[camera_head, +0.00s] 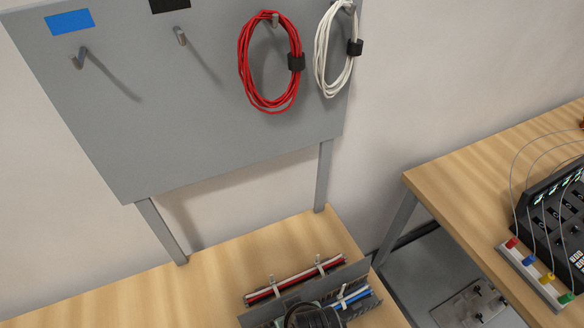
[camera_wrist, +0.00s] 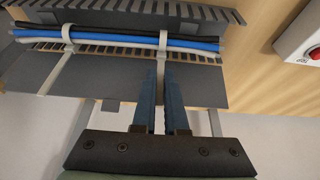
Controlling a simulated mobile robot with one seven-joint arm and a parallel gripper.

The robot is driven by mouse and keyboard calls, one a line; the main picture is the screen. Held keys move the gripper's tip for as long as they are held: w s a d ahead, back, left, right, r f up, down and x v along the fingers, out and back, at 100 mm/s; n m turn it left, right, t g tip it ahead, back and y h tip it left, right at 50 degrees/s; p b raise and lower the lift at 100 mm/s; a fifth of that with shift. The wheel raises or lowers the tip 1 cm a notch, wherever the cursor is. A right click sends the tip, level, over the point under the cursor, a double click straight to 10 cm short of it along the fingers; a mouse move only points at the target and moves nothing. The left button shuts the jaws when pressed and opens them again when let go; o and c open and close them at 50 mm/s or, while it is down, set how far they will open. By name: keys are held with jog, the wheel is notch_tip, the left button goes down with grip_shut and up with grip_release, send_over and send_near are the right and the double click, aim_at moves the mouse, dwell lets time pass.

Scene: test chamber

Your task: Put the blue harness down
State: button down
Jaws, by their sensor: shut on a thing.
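The blue harness (camera_wrist: 125,37) is a bundle of black, blue and grey cables bound by two pale ties. In the wrist view it runs across the upper part, beside the slotted grey wall of a duct. My gripper (camera_wrist: 161,78) is shut on the pale upright strip of its right tie. In the head view, part of the harness (camera_head: 355,297) shows at the bottom, right of my dark gripper (camera_head: 312,318), which hides the rest. I cannot tell whether the harness touches the duct floor.
A red harness (camera_head: 290,281) lies just behind, on the wooden table (camera_head: 230,262). A grey board (camera_head: 200,110) holds a red coil (camera_head: 243,55), a white coil (camera_head: 320,60) and two empty hooks. A second table (camera_head: 450,180) stands right, across a gap. A red-buttoned box (camera_wrist: 300,38) is near.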

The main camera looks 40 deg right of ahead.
jog(key=shift+f, duration=1.45)
jog(key=shift+f, duration=0.2)
jog(key=c, duration=1)
grip_release()
jog(key=shift+o, duration=0.2)
jog(key=shift+r, duration=0.1)
jog(key=v, duration=1.2)
jog(key=shift+r, duration=0.1)
